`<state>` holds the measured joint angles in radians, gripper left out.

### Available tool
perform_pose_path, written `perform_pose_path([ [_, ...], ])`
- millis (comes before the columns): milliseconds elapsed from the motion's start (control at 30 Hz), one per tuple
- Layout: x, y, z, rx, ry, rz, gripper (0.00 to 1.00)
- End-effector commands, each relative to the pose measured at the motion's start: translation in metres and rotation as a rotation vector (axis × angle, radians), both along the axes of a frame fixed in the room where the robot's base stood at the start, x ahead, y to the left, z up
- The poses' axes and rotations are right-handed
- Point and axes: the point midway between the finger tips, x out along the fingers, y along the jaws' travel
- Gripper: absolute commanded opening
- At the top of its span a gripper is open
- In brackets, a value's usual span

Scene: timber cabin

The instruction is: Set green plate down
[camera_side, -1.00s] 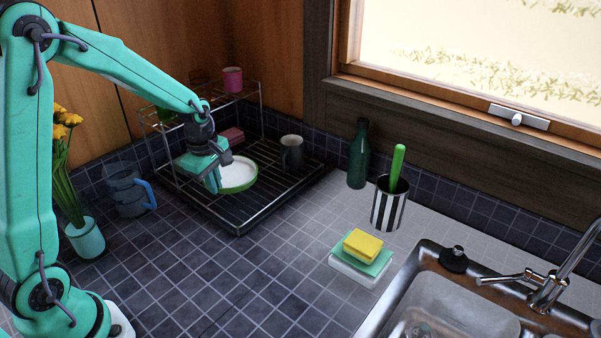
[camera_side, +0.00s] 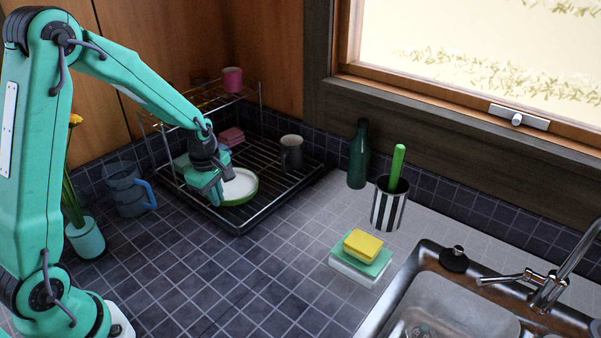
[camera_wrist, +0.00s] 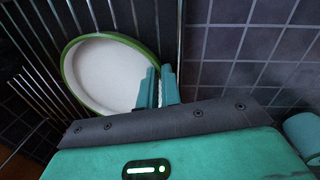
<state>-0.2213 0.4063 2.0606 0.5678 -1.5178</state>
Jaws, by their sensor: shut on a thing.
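The green plate (camera_side: 240,187) has a green rim and a white inside. In the side view it is at the lower level of the wire dish rack (camera_side: 262,218), near the rack's front left part. My gripper (camera_side: 220,196) is at the plate's left edge and is shut on its rim. In the wrist view the plate (camera_wrist: 105,72) lies over the rack's wires, with my gripper's two fingers (camera_wrist: 157,92) at its right edge. I cannot tell whether the plate's underside touches the wires. My gripper hides part of the rim.
A grey mug (camera_side: 291,153) stands in the rack, right of the plate. A pink cup (camera_side: 232,80) is on the upper shelf. A blue pitcher (camera_side: 128,190) stands left of the rack. A green bottle (camera_side: 358,156) and striped holder (camera_side: 388,204) stand right.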

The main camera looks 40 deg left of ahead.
Motion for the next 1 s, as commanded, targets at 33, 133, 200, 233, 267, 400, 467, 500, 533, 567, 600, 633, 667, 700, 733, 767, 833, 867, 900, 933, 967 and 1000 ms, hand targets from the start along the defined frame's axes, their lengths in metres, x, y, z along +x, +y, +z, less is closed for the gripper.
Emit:
perform_pose_path([
  [33, 0.000, 0.000, -0.001, 0.000, -0.001, 0.000, 0.00],
  [133, 0.000, 0.000, -0.003, 0.000, -0.001, 0.000, 0.00],
  [200, 0.000, 0.000, -0.003, 0.000, 0.000, 0.000, 0.19],
  [233, 0.000, 0.000, -0.003, 0.000, 0.000, 0.000, 0.25],
  [267, 0.000, 0.000, -0.003, 0.000, 0.000, 0.000, 0.28],
  [400, 0.000, 0.000, -0.002, 0.000, 0.000, 0.000, 0.28],
  [467, 0.000, 0.000, -0.002, 0.000, 0.000, 0.000, 0.28],
  [500, 0.000, 0.000, -0.002, 0.000, 0.000, 0.000, 0.28],
  [533, 0.000, 0.000, -0.002, 0.000, 0.000, 0.000, 0.28],
  [567, 0.000, 0.000, -0.002, 0.000, 0.000, 0.000, 0.28],
  [600, 0.000, 0.000, -0.001, 0.000, -0.001, 0.000, 0.28],
  [633, 0.000, 0.000, -0.001, 0.000, -0.001, 0.000, 0.28],
  [667, 0.000, 0.000, 0.000, 0.000, -0.001, 0.000, 0.28],
  [700, 0.000, 0.000, 0.002, 0.000, -0.001, 0.000, 0.28],
  [733, 0.000, 0.000, 0.003, 0.000, -0.001, 0.000, 0.28],
  [767, 0.000, 0.000, 0.005, 0.000, -0.001, 0.000, 0.28],
  [833, 0.000, 0.000, 0.010, 0.001, -0.003, 0.000, 0.28],
  [867, 0.000, 0.000, 0.013, 0.001, -0.003, 0.000, 0.28],
  [900, -0.001, 0.000, 0.016, 0.001, -0.003, 0.000, 0.28],
  [933, -0.001, 0.000, 0.020, 0.001, -0.003, 0.000, 0.28],
  [967, -0.001, 0.000, 0.023, 0.001, -0.004, 0.000, 0.28],
  [1000, -0.002, -0.001, 0.028, 0.001, -0.004, 0.000, 0.28],
])
